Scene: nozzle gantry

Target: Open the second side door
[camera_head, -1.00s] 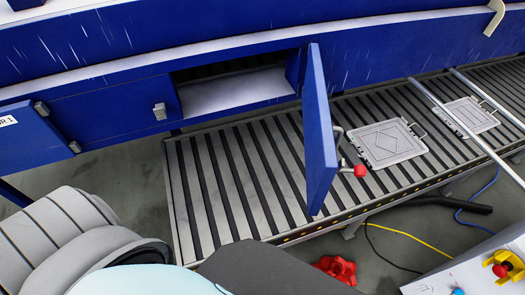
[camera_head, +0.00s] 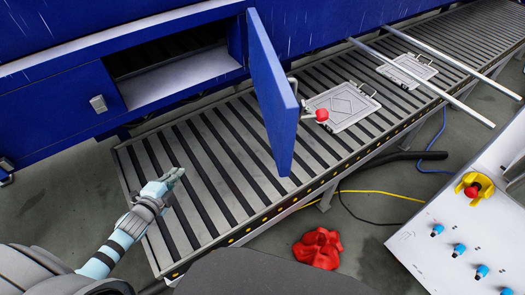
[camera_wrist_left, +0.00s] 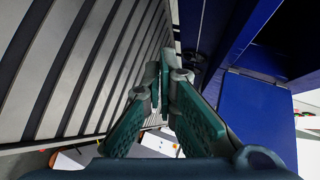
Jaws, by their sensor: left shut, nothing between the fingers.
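A blue side door (camera_head: 270,95) stands swung out from the blue cabinet, beside an open bay (camera_head: 175,65). No number on it shows, so I cannot tell if it is the second one. My right gripper is not in view.
The roller conveyor (camera_head: 215,190) runs below the cabinet, with two grey plates (camera_head: 342,106) on it, one farther right (camera_head: 407,69). Two pale rails (camera_head: 425,85) cross it. A grey latch (camera_head: 97,104) is on the left panel. A control box (camera_head: 455,225) and red object (camera_head: 317,248) are nearer me.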

